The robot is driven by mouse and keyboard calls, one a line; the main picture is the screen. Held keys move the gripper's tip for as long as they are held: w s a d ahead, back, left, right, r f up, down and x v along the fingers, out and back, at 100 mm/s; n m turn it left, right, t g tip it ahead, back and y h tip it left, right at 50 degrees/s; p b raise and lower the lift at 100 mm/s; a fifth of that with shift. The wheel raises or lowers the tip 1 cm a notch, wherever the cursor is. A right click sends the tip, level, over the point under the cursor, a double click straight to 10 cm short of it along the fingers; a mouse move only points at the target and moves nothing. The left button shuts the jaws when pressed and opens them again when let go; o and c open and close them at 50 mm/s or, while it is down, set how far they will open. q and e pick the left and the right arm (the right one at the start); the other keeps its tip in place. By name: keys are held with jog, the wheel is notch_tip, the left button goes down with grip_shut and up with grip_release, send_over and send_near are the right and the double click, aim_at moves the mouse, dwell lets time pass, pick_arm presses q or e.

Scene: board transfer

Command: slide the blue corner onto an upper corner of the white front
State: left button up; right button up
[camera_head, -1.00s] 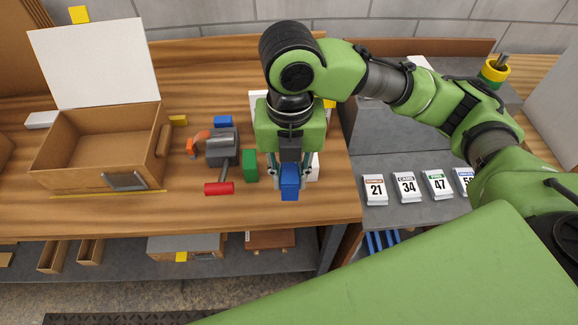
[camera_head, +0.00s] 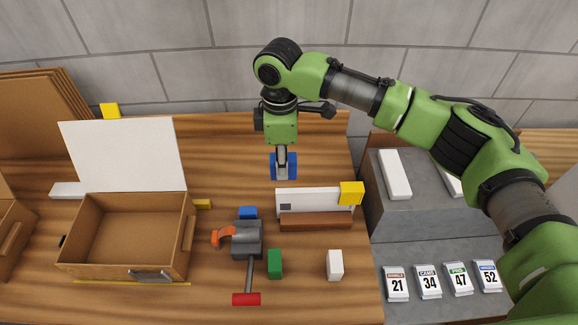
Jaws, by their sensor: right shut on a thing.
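The blue corner (camera_head: 292,167) is held in my right gripper (camera_head: 283,158), which is shut on it and points down. The gripper's fingers hide its middle, so blue shows on both sides of them. A small white front with a dark label (camera_head: 310,198) stands upright on a brown wooden base (camera_head: 315,222). A yellow corner (camera_head: 351,194) covers its upper right end. In the picture the blue corner is above the front's upper left end and apart from it; I cannot tell its exact height. My left gripper is not in view.
An open cardboard box (camera_head: 128,235) with a large white panel (camera_head: 125,155) behind it is at the left. Numbered cards (camera_head: 428,282) lie right.

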jog(key=shift+s, duration=0.1)
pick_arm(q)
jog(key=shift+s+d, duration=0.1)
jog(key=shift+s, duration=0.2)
pick_arm(e)
jog(key=shift+r, duration=0.1)
jog(key=shift+p, duration=0.6)
jog(key=b, duration=0.2)
send_over(283, 191)
jog(key=shift+f, duration=4.55)
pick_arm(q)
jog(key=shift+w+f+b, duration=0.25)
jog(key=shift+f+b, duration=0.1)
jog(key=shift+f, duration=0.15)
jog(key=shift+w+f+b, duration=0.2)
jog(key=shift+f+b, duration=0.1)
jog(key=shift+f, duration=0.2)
pick_arm(e)
jog(key=shift+f, duration=1.25)
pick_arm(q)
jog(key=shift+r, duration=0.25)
pick_arm(e)
jog(key=shift+f, duration=0.25)
